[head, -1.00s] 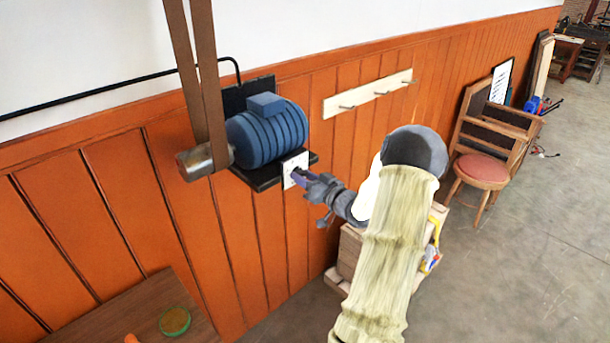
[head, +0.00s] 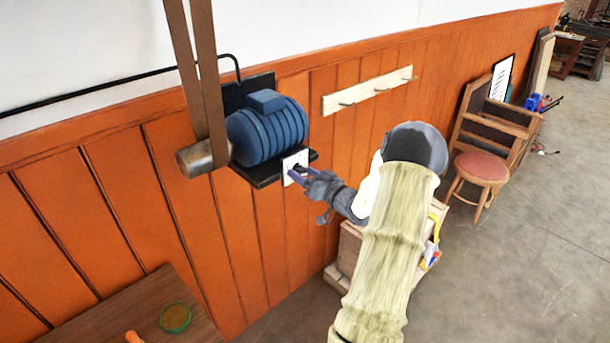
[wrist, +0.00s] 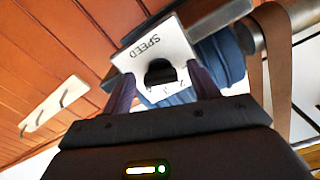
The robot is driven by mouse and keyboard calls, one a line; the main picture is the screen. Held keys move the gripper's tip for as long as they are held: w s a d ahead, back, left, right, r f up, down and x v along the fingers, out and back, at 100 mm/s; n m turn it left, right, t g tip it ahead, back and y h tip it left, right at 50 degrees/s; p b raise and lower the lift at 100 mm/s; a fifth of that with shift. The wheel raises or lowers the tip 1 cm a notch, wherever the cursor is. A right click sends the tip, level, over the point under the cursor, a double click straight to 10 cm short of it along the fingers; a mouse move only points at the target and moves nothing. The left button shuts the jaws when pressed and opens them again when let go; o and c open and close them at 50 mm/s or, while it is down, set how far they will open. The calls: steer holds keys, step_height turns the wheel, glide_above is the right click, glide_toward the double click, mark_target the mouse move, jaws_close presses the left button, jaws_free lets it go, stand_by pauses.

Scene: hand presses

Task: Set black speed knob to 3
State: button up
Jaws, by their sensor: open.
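The black speed knob (wrist: 160,73) sits on a white plate (wrist: 138,56) marked "SPEED" in the wrist view, with a few small dial marks partly visible; I cannot read where the knob points. The white plate also shows in the head view (head: 290,163), just below the blue motor. My gripper (head: 297,174) is at the plate in the head view. In the wrist view its two purple fingers (wrist: 163,88) are open, one on each side of the knob. I cannot tell whether they touch it.
The blue motor (head: 268,130) stands on a black shelf (head: 262,178) with a brown belt (head: 201,80) running up from its pulley. A peg rail (head: 365,91) is on the orange wall to the right. A wooden crate (head: 350,250) stands below my arm.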

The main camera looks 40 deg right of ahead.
steer(key=s+d+b, duration=0.1)
steer(key=s+b, duration=0.4)
steer(key=s, duration=1.2)
steer(key=shift+s+d, duration=0.15)
steer(key=w+a+f+n+g+h, duration=0.1)
steer(key=w+a+f+g+h, duration=0.35)
steer(key=w+a+g, duration=0.6)
steer(key=s+a+f+g+y, duration=0.1)
steer(key=s+a, duration=0.3)
steer(key=a, duration=0.4)
steer(key=s+a+f+n+g+y, duration=0.1)
steer(key=s+a+g, duration=0.1)
steer(key=s+a, duration=0.3)
steer(key=s+a+f+n+g+y, duration=0.1)
steer(key=s+a, duration=0.3)
steer(key=a, duration=0.7)
steer(key=shift+s+f+g, duration=0.15)
steer(key=shift+s+g, duration=0.05)
steer(key=shift+g, duration=0.25)
steer(key=shift+a, duration=0.1)
